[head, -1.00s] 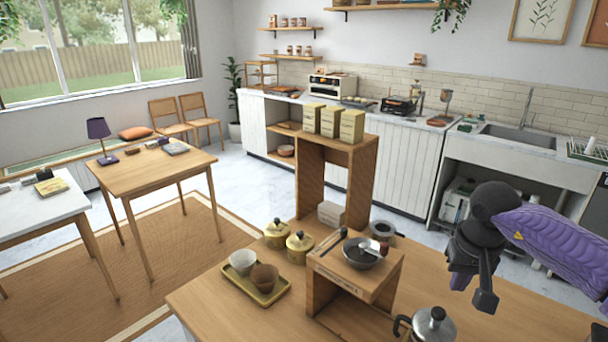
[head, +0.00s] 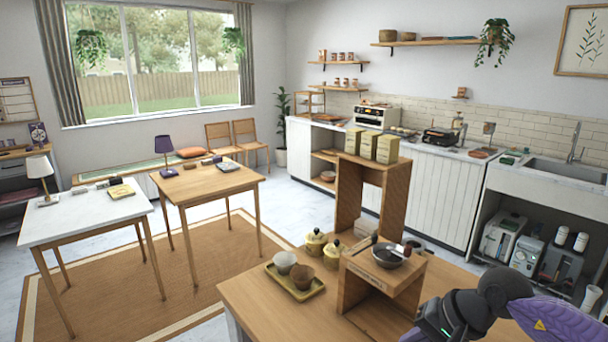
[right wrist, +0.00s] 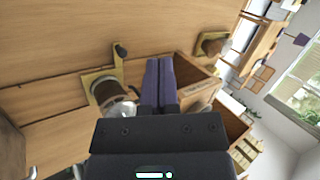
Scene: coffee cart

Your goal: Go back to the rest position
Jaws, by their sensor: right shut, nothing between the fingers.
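My right arm enters the head view at the lower right, beside the wooden counter (head: 262,306). Its fingertips are cut off below the frame there. In the right wrist view my right gripper (right wrist: 160,62) has its two dark purple fingers together, with nothing between them. Wooden surfaces and a glass-and-brass item (right wrist: 110,95) show behind the fingers; whether they touch it I cannot tell. My left gripper is in neither view.
On the counter stand a small wooden stand (head: 372,287) with a dark bowl (head: 387,257), a tray (head: 271,269) with two cups, yellow lidded pots (head: 316,242) and a shelf unit (head: 398,207) with boxes. Two tables stand left on a rug, with floor around them.

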